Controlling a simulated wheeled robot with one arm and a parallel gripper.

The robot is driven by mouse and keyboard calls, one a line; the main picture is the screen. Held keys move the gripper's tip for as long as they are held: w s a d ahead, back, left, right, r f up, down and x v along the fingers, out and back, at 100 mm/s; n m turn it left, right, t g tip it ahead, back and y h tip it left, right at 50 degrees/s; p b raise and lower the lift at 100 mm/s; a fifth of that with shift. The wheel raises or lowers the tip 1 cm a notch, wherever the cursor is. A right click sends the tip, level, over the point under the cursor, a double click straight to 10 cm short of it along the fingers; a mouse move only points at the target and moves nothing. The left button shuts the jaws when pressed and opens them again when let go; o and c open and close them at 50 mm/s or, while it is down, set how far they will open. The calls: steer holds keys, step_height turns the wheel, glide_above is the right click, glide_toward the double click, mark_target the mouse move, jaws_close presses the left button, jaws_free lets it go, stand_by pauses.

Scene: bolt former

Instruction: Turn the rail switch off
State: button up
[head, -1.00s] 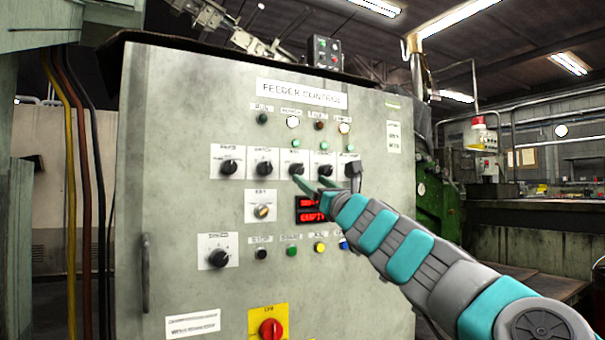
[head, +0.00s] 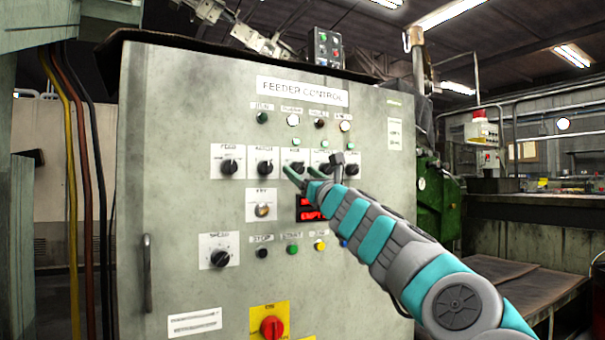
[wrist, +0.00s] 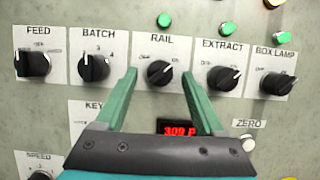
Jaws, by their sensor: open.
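The rail switch (wrist: 160,73) is a black rotary knob on a white plate labelled RAIL, third from left in the knob row. Its white pointer mark is turned to the upper right. In the head view the rail switch (head: 297,167) is partly hidden behind a fingertip. My gripper (wrist: 160,78) is open, with one green finger on each side of the knob's lower part in the wrist view. It holds nothing. In the head view my gripper (head: 300,170) is in front of the knob row. I cannot tell whether the fingers touch the knob or panel.
The batch knob (wrist: 94,68) is close on the left and the extract knob (wrist: 223,77) close on the right. A key switch (head: 263,210), a red display (head: 309,208) and a row of push buttons lie below. A red emergency knob (head: 271,327) is lower down.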

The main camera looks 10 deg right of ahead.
jaws_close()
stand_by(0.4)
steer(key=shift+r+n, duration=0.1)
steer(key=shift+n, duration=0.2)
steer(key=n+y+p, duration=0.1)
steer(key=n, duration=0.1)
steer(key=n+g+y+p, duration=0.1)
steer(key=n+p, duration=0.1)
steer(key=n, duration=0.1)
steer(key=n+g+y+p, duration=0.1)
steer(key=n, duration=0.1)
steer(key=shift+d+r+y+p, duration=0.3)
steer(key=shift+d+p, duration=0.1)
steer(key=n+g+p, duration=0.1)
steer(key=n, duration=0.1)
steer(key=n+g+y+p, duration=0.1)
steer(key=n, duration=0.2)
steer(key=shift+w, duration=0.15)
steer(key=n+g+p, duration=0.1)
steer(key=n, duration=0.3)
steer(key=n+g+p, duration=0.2)
steer(key=n, duration=0.2)
steer(key=shift+d+r, duration=0.15)
steer(key=shift+r, duration=0.05)
steer(key=shift+n+g+p, duration=0.4)
steer(key=shift+n, duration=0.4)
steer(key=shift+f+n, duration=0.1)
steer(key=shift+n, duration=0.2)
